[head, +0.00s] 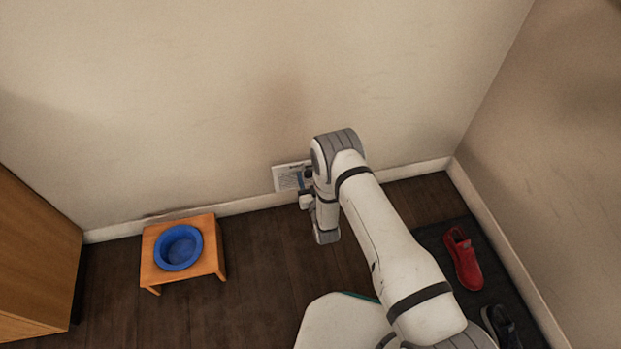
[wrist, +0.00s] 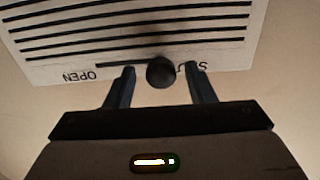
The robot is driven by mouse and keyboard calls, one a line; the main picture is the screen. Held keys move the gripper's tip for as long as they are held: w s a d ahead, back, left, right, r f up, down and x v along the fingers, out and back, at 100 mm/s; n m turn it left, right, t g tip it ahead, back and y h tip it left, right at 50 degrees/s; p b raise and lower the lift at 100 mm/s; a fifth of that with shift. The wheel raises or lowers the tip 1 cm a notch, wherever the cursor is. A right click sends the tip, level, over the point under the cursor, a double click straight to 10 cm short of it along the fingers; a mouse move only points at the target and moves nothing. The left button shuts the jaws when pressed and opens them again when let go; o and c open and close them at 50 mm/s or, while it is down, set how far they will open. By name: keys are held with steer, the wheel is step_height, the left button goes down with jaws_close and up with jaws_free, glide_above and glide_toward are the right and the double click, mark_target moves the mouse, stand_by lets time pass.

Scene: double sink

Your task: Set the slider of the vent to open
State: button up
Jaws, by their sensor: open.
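The vent (wrist: 120,35) is a white slatted plate low on the wall, upside down in the wrist view. Its round dark slider knob (wrist: 160,72) sits at the right end of a short slot, next to the partly hidden label starting with "S". The "OPEN" label (wrist: 81,75) is at the slot's left end. My gripper (wrist: 160,67) is open, with one finger on each side of the knob and a gap on both sides. In the head view, the vent (head: 284,178) is partly hidden behind my gripper (head: 305,187).
A wooden stand (head: 152,271) with a blue bowl (head: 179,248) is on the floor to the left. A wooden cabinet (head: 35,255) stands at the far left. A red shoe (head: 463,258) and a dark shoe (head: 500,325) lie on a dark mat (head: 430,238) at right.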

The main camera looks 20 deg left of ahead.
steer(key=shift+w+a, duration=0.3)
steer(key=shift+w, duration=0.2)
jaws_close()
stand_by(0.3)
